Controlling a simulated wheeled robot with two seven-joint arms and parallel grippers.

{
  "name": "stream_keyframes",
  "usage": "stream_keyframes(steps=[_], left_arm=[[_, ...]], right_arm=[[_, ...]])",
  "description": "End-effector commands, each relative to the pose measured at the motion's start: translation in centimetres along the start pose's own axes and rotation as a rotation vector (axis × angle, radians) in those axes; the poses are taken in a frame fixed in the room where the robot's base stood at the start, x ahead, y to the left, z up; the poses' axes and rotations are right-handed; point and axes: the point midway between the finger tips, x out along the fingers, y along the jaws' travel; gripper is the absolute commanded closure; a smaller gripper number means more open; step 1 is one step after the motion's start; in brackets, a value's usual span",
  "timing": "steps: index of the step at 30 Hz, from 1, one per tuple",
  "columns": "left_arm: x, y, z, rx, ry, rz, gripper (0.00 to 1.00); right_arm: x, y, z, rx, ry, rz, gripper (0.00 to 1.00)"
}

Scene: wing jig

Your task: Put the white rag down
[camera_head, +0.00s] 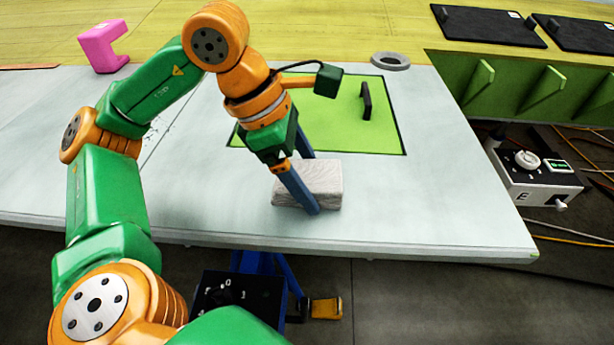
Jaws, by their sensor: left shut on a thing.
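The white rag (325,178) is a pale, block-shaped folded cloth at the front part of the light grey table (420,215). My left gripper (312,195) reaches down to it with two blue fingers, one in front of the rag and one behind it. It is shut on the rag. The front finger hides part of the rag's near side. The rag looks to be at or very near the table top; I cannot tell whether it touches. My right gripper is not in view.
A green mat (345,135) with a small black upright piece (366,101) lies behind the rag. A grey ring (390,61) and a pink block (103,47) stand farther back. The table's front edge is close to the rag. A control box (535,170) is at right.

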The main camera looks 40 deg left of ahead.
Motion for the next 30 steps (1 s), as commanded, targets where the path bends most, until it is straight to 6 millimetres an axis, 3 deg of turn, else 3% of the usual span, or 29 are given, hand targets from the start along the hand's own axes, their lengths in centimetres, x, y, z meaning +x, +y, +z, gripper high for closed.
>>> stream_keyframes(steps=[1,5,6,8,12,15,16,21,26,30], left_arm=[[0.9,-0.3,-0.7,0.001,0.024,-0.016,0.63],[1.2,-0.4,-0.9,0.002,0.031,-0.021,0.63],[1.2,-0.4,-0.9,0.002,0.033,-0.022,0.16],[1.2,-0.5,-0.9,0.004,0.033,-0.022,0.00],[1.0,-0.5,-0.8,0.006,0.033,-0.024,0.00],[-0.9,-0.5,0.0,0.005,0.033,-0.024,0.00],[-1.1,-0.4,-0.2,0.005,0.029,-0.022,0.00],[-6.5,-0.2,0.1,0.005,0.019,-0.016,0.00],[-11.2,-0.1,0.4,0.002,0.022,-0.013,0.00],[-12.4,-0.1,0.3,0.001,0.020,-0.012,0.00]], right_arm=[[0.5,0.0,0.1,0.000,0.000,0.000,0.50],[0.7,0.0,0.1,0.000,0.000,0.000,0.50],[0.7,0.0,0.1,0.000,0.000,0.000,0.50],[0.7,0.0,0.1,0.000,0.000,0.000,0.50],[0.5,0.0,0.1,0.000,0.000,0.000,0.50],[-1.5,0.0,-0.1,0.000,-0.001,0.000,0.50],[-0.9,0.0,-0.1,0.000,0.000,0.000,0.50],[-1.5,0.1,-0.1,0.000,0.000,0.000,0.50],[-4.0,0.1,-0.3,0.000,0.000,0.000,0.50],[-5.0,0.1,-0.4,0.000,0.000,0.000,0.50]])
